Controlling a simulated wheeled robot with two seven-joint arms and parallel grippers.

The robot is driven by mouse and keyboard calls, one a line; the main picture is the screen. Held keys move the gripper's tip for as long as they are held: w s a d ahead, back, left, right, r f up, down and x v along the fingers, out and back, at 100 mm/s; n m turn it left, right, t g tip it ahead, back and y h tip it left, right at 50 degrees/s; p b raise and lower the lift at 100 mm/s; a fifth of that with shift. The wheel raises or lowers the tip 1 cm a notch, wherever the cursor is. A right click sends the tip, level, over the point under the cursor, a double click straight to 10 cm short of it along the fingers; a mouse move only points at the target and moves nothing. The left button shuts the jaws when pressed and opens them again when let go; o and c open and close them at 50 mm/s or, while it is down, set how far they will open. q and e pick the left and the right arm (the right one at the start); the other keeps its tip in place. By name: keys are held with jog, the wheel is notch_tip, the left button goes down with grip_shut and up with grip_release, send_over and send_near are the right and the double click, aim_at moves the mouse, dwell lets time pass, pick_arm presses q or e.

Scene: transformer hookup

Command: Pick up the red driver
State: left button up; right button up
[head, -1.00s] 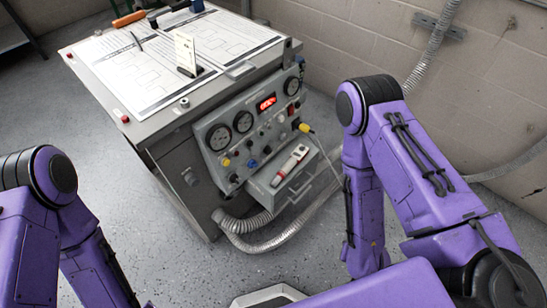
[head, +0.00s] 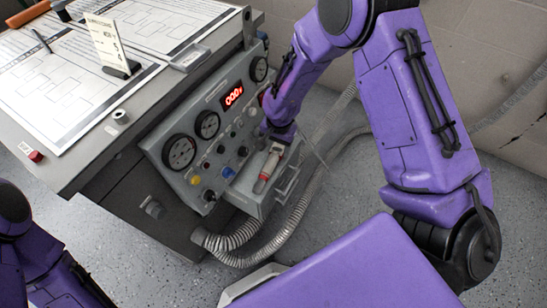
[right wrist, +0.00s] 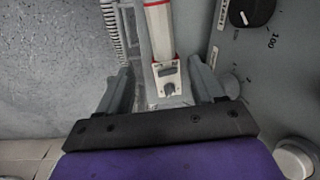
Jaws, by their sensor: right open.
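The red driver (head: 261,184), a white and red tool, lies on the small shelf (head: 246,200) at the front of the grey control panel. My right gripper (head: 278,137) is at the driver's upper end in the head view. In the right wrist view my right gripper (right wrist: 163,78) is open, with one finger on each side of the driver (right wrist: 163,52). The driver's end with a small dark knob lies between the fingers, and I see a gap on both sides. My left gripper is out of view.
The grey console (head: 130,150) has round gauges (head: 180,151), knobs and a red display (head: 231,97). A grey corrugated hose (head: 262,250) runs below the shelf. Papers (head: 75,85) and a card stand (head: 112,45) are on top. Open floor lies at the bottom.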

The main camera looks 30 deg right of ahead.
aim_at(273, 157)
jog(key=f, duration=0.2)
jog(key=f+b, duration=0.1)
jog(key=f, duration=0.2)
jog(key=w+f+b, duration=0.1)
jog(key=f, duration=0.1)
jog(key=shift+a+f, duration=0.15)
jog(key=shift+a, duration=0.05)
jog(key=shift+w+f, duration=0.1)
jog(key=shift+f, duration=0.3)
jog(key=shift+r, duration=0.1)
grip_shut()
